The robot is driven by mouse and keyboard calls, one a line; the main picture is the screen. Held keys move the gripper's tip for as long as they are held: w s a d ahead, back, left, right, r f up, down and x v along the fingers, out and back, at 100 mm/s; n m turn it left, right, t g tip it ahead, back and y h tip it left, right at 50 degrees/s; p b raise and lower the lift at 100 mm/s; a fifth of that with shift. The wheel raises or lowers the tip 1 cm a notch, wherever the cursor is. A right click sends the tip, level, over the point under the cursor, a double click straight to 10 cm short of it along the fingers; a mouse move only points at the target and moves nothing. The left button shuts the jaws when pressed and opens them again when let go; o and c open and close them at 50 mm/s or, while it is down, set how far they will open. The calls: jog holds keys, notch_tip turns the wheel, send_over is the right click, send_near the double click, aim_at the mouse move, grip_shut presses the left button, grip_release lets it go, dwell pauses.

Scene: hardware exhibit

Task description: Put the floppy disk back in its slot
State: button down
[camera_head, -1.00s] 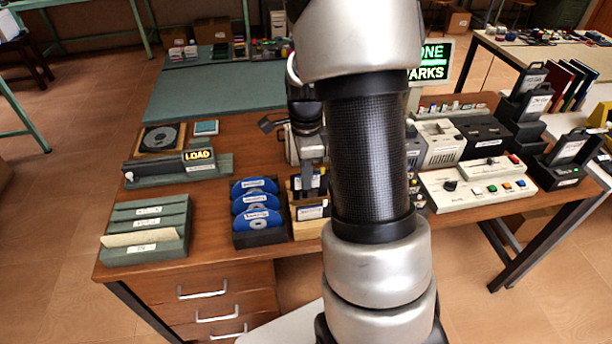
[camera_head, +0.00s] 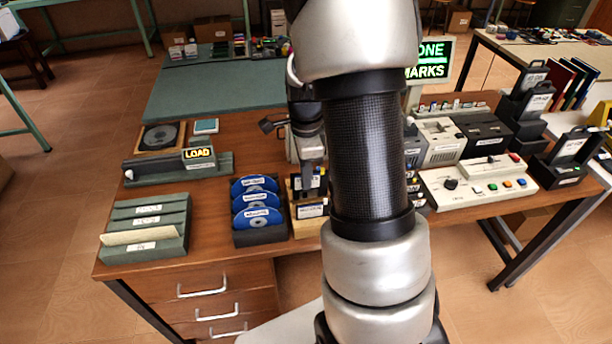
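A light wooden box (camera_head: 304,231) stands at the desk's front edge, partly behind my arm. Dark floppy disks stand in it; the front one (camera_head: 311,210) has a white label. My gripper (camera_head: 311,172) is over the back part of this box, pointing down. A dark disk-like piece with a pale label shows right under the fingers. I cannot tell whether the fingers grip it or only stand close above it. The finger gap is too small to read, and my arm hides the box's right side.
Left of the box, a dark rack (camera_head: 260,236) holds blue discs. A grey-green slotted holder (camera_head: 150,250) stands at the desk's left corner. A LOAD sign (camera_head: 199,153) stands behind it. A button console (camera_head: 480,187) is right of my arm. Some desk top is bare around the racks.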

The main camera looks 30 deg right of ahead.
jog(key=shift+f+b, duration=1.5)
jog(key=shift+f, duration=0.85)
jog(key=shift+r, duration=0.1)
jog(key=c, duration=1.9)
grip_release()
jog(key=shift+c, duration=0.2)
notch_tip(320, 180, up, 8)
jog(key=p, duration=0.7)
jog(key=shift+r, duration=0.1)
